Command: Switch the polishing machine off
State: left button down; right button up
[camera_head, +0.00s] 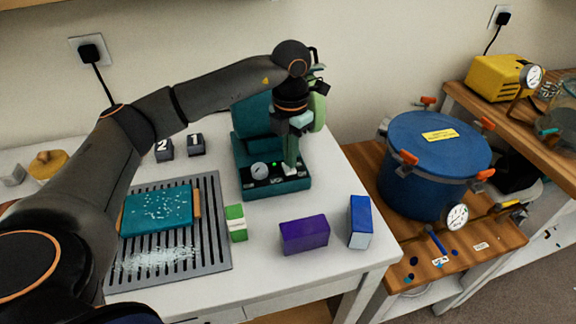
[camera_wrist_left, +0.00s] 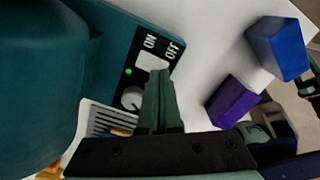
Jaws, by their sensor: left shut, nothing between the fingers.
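The teal polishing machine (camera_head: 243,160) stands on the white table below my left arm. Its black front panel (camera_wrist_left: 138,42) carries ON and OFF labels, a lit green light (camera_wrist_left: 128,71), a round knob (camera_wrist_left: 132,98) and a pale switch (camera_wrist_left: 151,62). My left gripper (camera_head: 290,168) is shut and empty, pointing down over the panel. In the left wrist view its fingertips (camera_wrist_left: 158,74) are right at the edge of the switch and partly cover the panel. I cannot tell whether they touch it. My right gripper is not in view.
A purple block (camera_head: 304,235), a blue block (camera_head: 360,222) and a green-and-white block (camera_head: 236,223) stand in front of the machine. A slotted grey tray (camera_head: 215,250) with a teal slab (camera_head: 157,210) lies left. A blue pot (camera_head: 420,170) stands on the wooden bench at right.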

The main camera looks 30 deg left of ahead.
aim_at(290, 170)
pick_arm(q)
jog(key=shift+s+f+b, duration=0.1)
jog(key=shift+f+b, duration=0.5)
jog(key=shift+f, duration=0.35)
jog(key=shift+r, duration=0.15)
notch_tip(290, 170, up, 7)
jog(key=p, duration=0.5)
jog(key=shift+p, duration=0.3)
dwell(0.6)
